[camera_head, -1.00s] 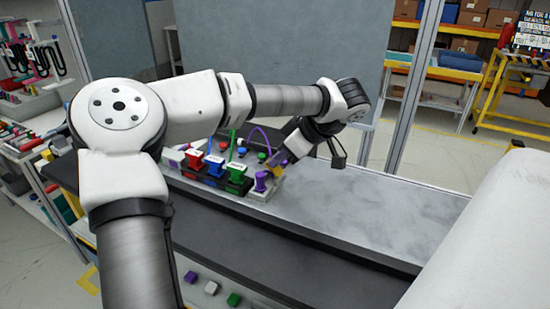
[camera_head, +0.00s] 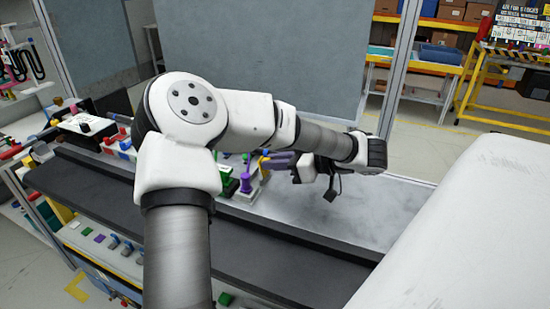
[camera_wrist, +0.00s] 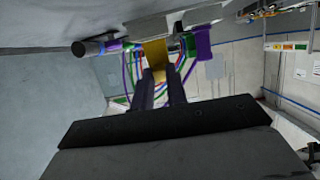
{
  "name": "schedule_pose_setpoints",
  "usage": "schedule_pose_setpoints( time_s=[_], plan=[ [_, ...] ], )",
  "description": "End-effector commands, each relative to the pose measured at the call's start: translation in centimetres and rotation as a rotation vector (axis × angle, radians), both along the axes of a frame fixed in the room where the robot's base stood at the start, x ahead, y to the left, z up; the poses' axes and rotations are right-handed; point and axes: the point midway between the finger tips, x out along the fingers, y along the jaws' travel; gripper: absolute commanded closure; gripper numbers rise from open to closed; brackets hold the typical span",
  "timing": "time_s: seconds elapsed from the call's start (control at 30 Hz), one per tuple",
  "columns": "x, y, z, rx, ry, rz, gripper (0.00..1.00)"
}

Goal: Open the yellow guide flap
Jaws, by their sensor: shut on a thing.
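The yellow guide flap (camera_wrist: 155,54) shows in the wrist view at the ends of my two dark fingers. My gripper (camera_wrist: 159,76) is shut on it. In the head view my gripper (camera_head: 272,161) reaches left from the wrist to the module's right end, where a bit of the yellow flap (camera_head: 262,164) shows. My fingers partly hide the flap there, so its angle is hard to tell. Beside it stand a purple connector (camera_head: 246,183) and a green one (camera_head: 226,185). My arm covers much of the module.
Red, green, blue and purple cables (camera_wrist: 184,64) run close around the flap in the wrist view. The grey bench top (camera_head: 350,208) right of the module is clear. A dark rail (camera_head: 270,248) runs along the front.

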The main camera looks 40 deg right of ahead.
Motion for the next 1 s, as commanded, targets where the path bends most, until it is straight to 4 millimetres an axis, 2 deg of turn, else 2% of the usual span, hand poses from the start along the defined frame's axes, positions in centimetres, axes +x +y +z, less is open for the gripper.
schedule_pose_setpoints(
  time_s=[0.33,0.37,0.53,1.0],
  plan=[
    [0.09,-0.01,0.16,-0.001,-0.007,0.001,1.00],
    [0.09,-0.01,0.16,-0.001,-0.007,0.001,0.84],
    [0.06,0.00,0.11,-0.001,-0.005,0.002,0.64],
    [0.02,0.03,0.26,0.000,-0.002,0.001,0.64]
  ],
)
